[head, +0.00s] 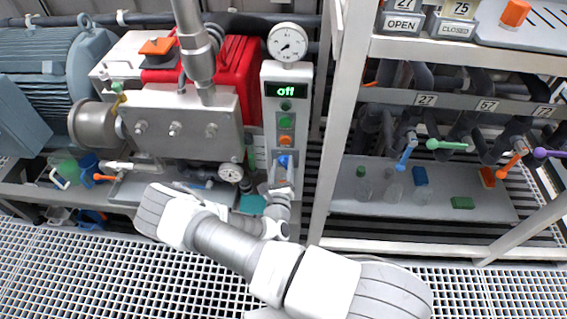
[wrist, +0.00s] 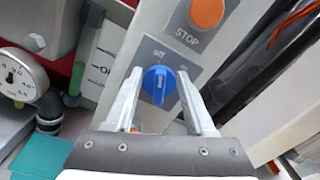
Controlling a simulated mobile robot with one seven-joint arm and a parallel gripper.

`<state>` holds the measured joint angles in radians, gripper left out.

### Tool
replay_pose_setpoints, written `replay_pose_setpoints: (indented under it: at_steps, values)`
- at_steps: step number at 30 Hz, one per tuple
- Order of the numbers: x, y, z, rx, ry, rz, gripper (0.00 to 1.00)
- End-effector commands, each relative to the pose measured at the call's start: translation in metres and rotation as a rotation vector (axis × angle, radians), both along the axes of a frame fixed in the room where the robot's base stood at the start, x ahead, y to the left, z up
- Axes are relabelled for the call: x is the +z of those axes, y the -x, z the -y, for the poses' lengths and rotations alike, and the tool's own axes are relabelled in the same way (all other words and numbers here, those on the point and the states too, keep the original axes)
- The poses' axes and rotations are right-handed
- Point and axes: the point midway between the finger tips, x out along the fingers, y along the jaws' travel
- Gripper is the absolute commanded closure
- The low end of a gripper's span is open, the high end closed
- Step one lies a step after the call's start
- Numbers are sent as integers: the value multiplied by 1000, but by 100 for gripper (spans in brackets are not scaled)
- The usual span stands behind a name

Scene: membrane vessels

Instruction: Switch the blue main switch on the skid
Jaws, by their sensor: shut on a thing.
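The blue main switch (head: 285,160) is a round knob low on the grey control column of the skid. In the wrist view the knob (wrist: 159,84) sits on a grey plate, with "off" at its upper left and a small label, likely "on", at its right. My gripper (wrist: 160,78) has one finger on each side of the knob and is shut on it. In the head view my gripper (head: 281,185) reaches the column from below and partly covers its lower end. The green display (head: 286,91) above reads "off".
The orange STOP button (wrist: 207,12) is just above the switch. A green button (head: 286,122) and a pressure gauge (head: 287,42) are higher on the column. A small gauge (wrist: 17,78) and a dark pipe stand at the left. A white frame post (head: 338,120) rises close at the right.

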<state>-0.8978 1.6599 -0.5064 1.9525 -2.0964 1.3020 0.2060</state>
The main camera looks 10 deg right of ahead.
Motion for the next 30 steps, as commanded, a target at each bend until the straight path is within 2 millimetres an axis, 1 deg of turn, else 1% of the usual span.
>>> replay_pose_setpoints:
  at_steps: [9, 23, 24, 28, 29, 30]
  values:
    - [-1, 0, 0, -1, 92, -32, 100]
    - [-2, 0, 0, -1, 104, -36, 100]
    - [-1, 0, 0, -1, 104, -36, 42]
    - [-1, 0, 0, -2, 103, -35, 19]
    - [-1, 0, -1, -2, 103, -35, 16]
    - [-1, 0, -1, -1, 103, -35, 16]
